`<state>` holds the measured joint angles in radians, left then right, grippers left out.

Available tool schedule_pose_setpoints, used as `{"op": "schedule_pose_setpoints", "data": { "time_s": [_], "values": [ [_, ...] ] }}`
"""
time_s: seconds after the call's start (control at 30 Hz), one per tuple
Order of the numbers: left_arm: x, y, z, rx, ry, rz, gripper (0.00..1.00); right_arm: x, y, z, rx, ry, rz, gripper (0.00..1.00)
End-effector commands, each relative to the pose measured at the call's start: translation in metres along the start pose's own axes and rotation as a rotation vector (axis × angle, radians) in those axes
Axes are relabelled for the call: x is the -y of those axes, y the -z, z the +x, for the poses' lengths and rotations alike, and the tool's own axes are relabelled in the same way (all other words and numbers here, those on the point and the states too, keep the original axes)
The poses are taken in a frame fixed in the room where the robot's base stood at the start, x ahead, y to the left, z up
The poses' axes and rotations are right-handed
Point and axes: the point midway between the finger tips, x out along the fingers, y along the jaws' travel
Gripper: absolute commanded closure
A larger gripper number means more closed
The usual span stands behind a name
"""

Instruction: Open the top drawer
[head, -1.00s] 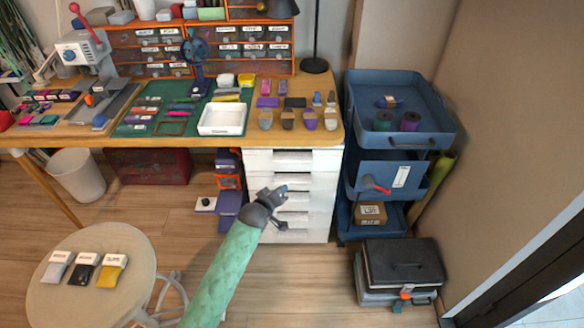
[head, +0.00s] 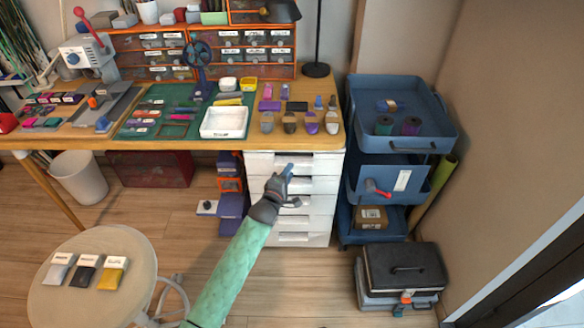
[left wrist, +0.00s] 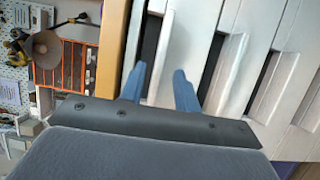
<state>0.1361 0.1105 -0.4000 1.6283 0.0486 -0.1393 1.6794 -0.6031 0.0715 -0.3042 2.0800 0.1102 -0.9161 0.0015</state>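A white drawer unit (head: 322,207) stands under the right end of the workbench. Its top drawer (head: 262,163) looks shut, with a dark recessed pull in its front. My left gripper (head: 289,180) is in front of the upper drawers, its fingers pointing at the unit. In the left wrist view the two blue fingers of my left gripper (left wrist: 158,86) are apart with nothing between them. The top drawer front (left wrist: 172,45) shows sideways there, beyond the fingertips. Whether a finger touches it I cannot tell. My right gripper is not in view.
The wooden workbench edge (head: 215,143) overhangs just above the drawers. A blue cart (head: 448,130) stands close to the right, with a dark case (head: 425,266) below it. A round stool (head: 130,300) is at front left.

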Motion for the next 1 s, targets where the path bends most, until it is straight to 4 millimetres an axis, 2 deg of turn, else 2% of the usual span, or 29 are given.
{"op": "schedule_pose_setpoints", "data": {
  "time_s": [0.1,0.3,0.63,0.67,0.8,1.0],
  "values": [
    [-0.001,0.001,0.016,-0.001,0.0,0.003,0.68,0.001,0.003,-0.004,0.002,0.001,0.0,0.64],
    [0.0,0.001,0.032,-0.001,0.001,0.003,0.68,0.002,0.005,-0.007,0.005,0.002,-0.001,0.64],
    [0.0,0.0,0.035,0.0,0.001,0.003,0.68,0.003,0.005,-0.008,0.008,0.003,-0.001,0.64],
    [0.0,0.0,0.035,0.0,0.001,0.003,0.7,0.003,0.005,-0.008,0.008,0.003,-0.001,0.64],
    [0.0,0.0,0.035,0.0,0.001,0.003,0.98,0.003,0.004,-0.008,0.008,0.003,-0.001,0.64],
    [0.0,0.001,0.035,-0.001,0.001,0.003,1.0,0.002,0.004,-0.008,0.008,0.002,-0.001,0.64]
  ]
}}
